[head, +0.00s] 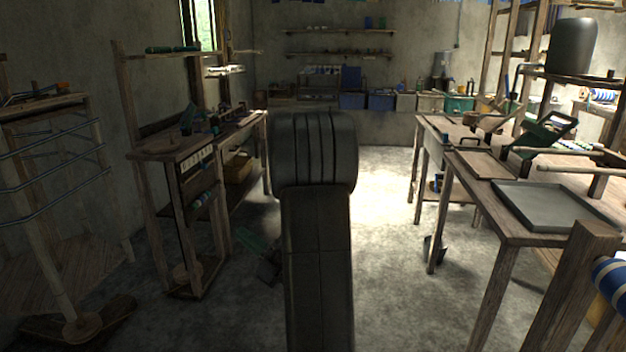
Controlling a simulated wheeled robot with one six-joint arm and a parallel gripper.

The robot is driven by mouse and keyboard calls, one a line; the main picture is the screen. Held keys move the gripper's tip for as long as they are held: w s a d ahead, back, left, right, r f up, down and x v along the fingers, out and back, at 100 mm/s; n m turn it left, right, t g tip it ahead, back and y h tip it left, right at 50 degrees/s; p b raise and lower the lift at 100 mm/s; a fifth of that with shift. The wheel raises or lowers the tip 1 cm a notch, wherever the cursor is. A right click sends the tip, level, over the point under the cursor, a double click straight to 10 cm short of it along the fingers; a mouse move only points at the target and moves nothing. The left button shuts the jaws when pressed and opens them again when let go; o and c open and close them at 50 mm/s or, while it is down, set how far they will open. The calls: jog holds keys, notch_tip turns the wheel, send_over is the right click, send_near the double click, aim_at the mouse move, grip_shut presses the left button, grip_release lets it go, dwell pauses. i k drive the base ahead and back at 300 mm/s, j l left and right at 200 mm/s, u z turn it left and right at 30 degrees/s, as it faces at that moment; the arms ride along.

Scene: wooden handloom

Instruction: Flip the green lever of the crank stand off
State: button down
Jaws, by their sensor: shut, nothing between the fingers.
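My arm rises through the middle of the head view and bends away from me. My gripper is not visible; it may be hidden behind the arm. A wooden stand (178,185) with a round top and a row of pale tabs stands left of my arm. A small dark green upright piece (187,119) shows on top of it. I cannot tell whether this is the crank stand and its green lever, or which way a lever is set. Nothing is seen touching the green piece.
A wooden rack (60,190) stands at the far left. A table on the right holds a grey tray (553,205) and a dark green device (541,136). A dark green object (257,246) lies low beside my arm. The floor (385,230) right of my arm is clear.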

aim_at(194, 107)
jog(key=i+u, duration=0.25)
jog(key=i, duration=0.6)
jog(key=i+l+u, duration=0.15)
jog(key=i+u, duration=0.15)
jog(key=i, duration=0.5)
jog(key=i+u, duration=0.1)
jog(key=i, duration=2)
